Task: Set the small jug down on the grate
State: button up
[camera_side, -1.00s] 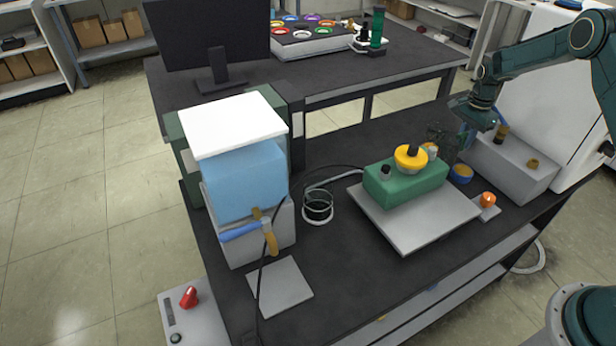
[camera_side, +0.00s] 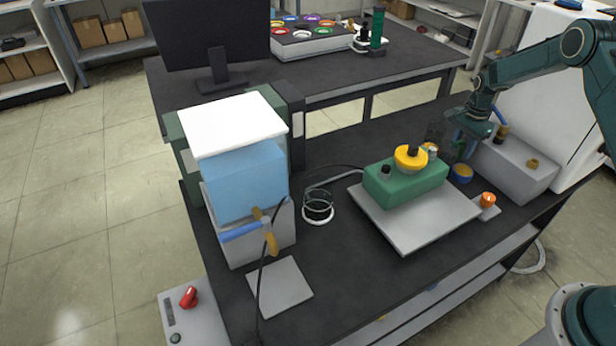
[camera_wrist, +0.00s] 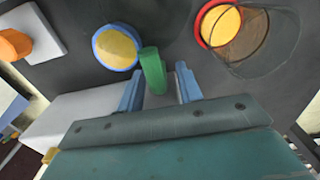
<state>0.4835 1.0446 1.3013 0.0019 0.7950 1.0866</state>
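My gripper (camera_side: 468,137) is low over the back right of the bench. In the wrist view its two blue fingers (camera_wrist: 160,90) are apart, with an upright green bar (camera_wrist: 153,70), perhaps the small jug's handle, between them. The bar is close to the left finger, with a gap on the right. A clear, dark-tinted vessel (camera_wrist: 262,42) is at the upper right of that view; it also shows behind the green block (camera_side: 434,134). I cannot tell whether bar and vessel are joined. No grate is clearly recognisable; a round wire stand (camera_side: 318,208) stands left of centre.
A blue-rimmed yellow disc (camera_wrist: 117,47) and a red-rimmed one (camera_wrist: 220,25) lie near the fingers. A green block (camera_side: 405,185) with a yellow top sits on a grey plate (camera_side: 425,232). A grey box (camera_side: 515,170) stands at right. The bench's front middle is clear.

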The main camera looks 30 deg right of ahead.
notch_tip(320, 180, up, 12)
jog(key=shift+r, duration=0.15)
dwell(0.7)
dwell(0.5)
